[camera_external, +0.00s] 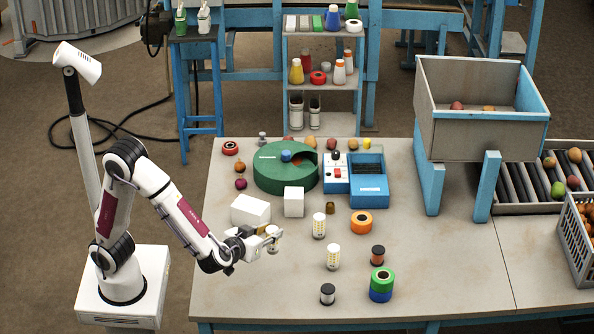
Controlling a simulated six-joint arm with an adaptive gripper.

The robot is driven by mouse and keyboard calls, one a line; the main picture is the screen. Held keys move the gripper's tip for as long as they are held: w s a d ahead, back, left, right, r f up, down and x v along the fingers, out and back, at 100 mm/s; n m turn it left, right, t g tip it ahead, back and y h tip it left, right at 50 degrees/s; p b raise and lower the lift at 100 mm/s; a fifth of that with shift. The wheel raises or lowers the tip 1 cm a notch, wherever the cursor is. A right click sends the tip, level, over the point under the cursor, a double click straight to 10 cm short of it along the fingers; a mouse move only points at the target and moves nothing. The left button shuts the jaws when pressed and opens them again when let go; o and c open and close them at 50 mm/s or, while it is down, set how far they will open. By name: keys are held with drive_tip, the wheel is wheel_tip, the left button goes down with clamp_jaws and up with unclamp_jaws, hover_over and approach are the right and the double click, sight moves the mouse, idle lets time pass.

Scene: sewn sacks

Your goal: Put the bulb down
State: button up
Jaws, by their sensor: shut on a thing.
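My gripper (268,241) is shut on a small pale bulb (273,233), at the left front part of the table (446,283). The bulb looks whitish with some yellow, and the fingers partly cover it. I cannot tell whether its lower end touches the table. Two similar white and yellow bulbs stand upright to the right of my gripper: one close by (319,226) and one nearer the front (333,257).
White blocks (251,210) stand just behind my gripper. Behind them are a green round drum (268,178) and a blue box (369,188). Spools and tape rolls (361,222) lie to the right. The table's right front is mostly clear.

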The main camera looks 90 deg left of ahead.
drive_tip(key=w+a+r+n+g+y, duration=0.1)
drive_tip(key=a+r+n+g, duration=0.15)
drive_tip(key=a, duration=1.05)
drive_tip(key=a+r+n+g+y, duration=0.1)
drive_tip(key=a+r+g, duration=0.15)
drive_tip(key=a, duration=1.15)
drive_tip(key=w+a+r+m+t+h, duration=0.1)
drive_tip(key=w+r+m+t, duration=0.1)
drive_tip(key=w, duration=0.3)
drive_tip(key=shift+w+a+r+t+h, duration=0.15)
drive_tip(key=shift+a+r+t+h, duration=0.2)
drive_tip(key=shift+r+t, duration=0.55)
drive_tip(key=shift+f+m, duration=0.15)
drive_tip(key=shift+m, duration=0.1)
wheel_tip(320, 180, down, 6)
drive_tip(key=shift+f, duration=0.1)
drive_tip(key=shift+f, duration=1.85)
drive_tip(key=shift+f, duration=0.1)
